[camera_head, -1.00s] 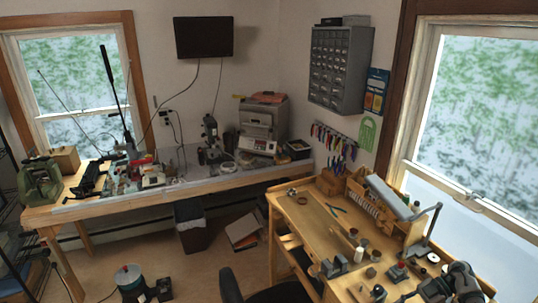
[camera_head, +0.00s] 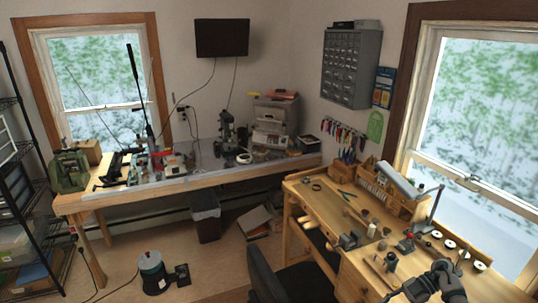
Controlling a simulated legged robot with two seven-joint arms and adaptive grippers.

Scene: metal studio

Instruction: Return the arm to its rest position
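A dark gripper-like shape (camera_head: 437,284) stands at the bottom right edge, in front of the wooden workbench. I take it for my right gripper. It is small and dark, so its fingers cannot be told apart. I see nothing held in it. My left gripper is not in the view.
A wooden workbench (camera_head: 332,205) with small tools fills the right. A long bench (camera_head: 130,197) with equipment runs along the back. Some floor is free at the centre left.

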